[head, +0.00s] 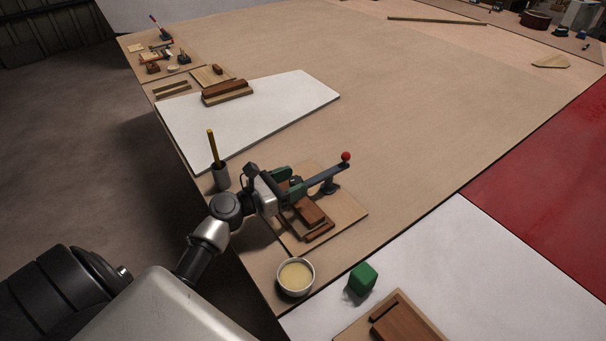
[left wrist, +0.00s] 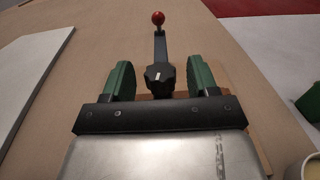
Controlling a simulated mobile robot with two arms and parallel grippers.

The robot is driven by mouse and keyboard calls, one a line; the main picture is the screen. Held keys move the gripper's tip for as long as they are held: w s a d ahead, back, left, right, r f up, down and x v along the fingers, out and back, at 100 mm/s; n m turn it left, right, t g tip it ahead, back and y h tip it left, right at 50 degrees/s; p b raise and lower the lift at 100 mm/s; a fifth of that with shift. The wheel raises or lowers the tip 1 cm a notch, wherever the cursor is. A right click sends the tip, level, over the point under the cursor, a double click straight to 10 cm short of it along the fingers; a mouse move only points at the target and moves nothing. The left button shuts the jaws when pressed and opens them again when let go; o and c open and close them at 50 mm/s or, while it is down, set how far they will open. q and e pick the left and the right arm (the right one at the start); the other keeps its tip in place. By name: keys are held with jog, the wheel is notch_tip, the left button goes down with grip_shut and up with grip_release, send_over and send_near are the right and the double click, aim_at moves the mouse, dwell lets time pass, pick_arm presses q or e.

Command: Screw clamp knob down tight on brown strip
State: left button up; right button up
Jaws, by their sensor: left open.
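The clamp shows in the head view as a dark arm (head: 322,178) ending in a red ball (head: 346,156), over a light wooden board (head: 350,211). Its black knob (left wrist: 159,78), with a pale mark, shows in the left wrist view. My left gripper (head: 289,182) is open, its two green fingers on either side of the knob, with a visible gap on each side. The knob is hidden behind the gripper in the head view. Brown strips (head: 310,213) lie on the board below the gripper. Whether the knob presses on the strip is hidden. My right gripper is not in view.
A bowl of pale paste (head: 296,277) and a green block (head: 362,279) stand in front. A grey cup with a yellow stick (head: 221,176) stands close left of the gripper. A white panel (head: 293,98) lies behind. The table's middle is clear.

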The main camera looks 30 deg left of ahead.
pick_arm(q)
jog(key=shift+x, duration=0.8)
jog(key=shift+w+d, duration=0.2)
jog(key=shift+w, duration=0.5)
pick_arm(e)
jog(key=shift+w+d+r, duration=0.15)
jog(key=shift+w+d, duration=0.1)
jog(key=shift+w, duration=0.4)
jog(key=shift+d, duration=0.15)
pick_arm(q)
jog(key=c, duration=0.9)
jog(key=shift+c, duration=0.2)
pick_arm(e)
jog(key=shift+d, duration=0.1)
pick_arm(q)
jog(key=shift+d, duration=0.1)
